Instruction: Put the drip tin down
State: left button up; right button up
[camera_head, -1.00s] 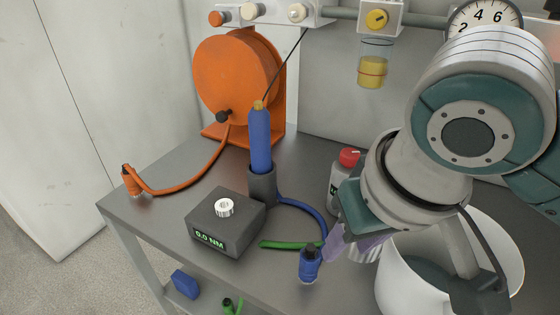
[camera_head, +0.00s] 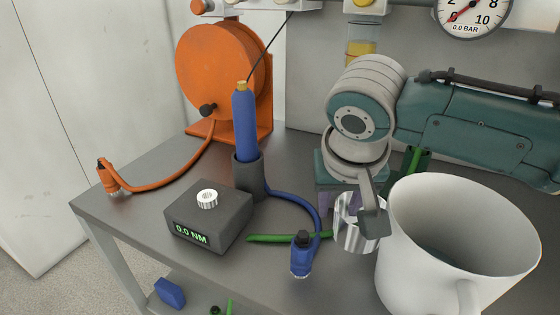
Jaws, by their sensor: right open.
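The drip tin (camera_head: 350,232) is a small shiny metal can. It appears upright on the grey bench, between the blue hose fitting and a large white pail. My right gripper (camera_head: 354,212) comes down from behind it, with a dark grey finger in front and a purplish pad at the back left. Its jaws are open around or just above the tin's rim; the gripper partly hides the tin, and I cannot tell whether a finger touches it. My left gripper is not in view.
The white pail (camera_head: 392,250) stands close to the tin's right. A blue hose end (camera_head: 301,256) and a green hose (camera_head: 268,239) lie to its left. A torque tester (camera_head: 207,222), blue tool (camera_head: 245,125) and orange reel (camera_head: 213,75) stand further left.

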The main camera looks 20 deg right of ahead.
jog(key=shift+x, duration=0.8)
jog(key=shift+c, duration=0.4)
grip_shut()
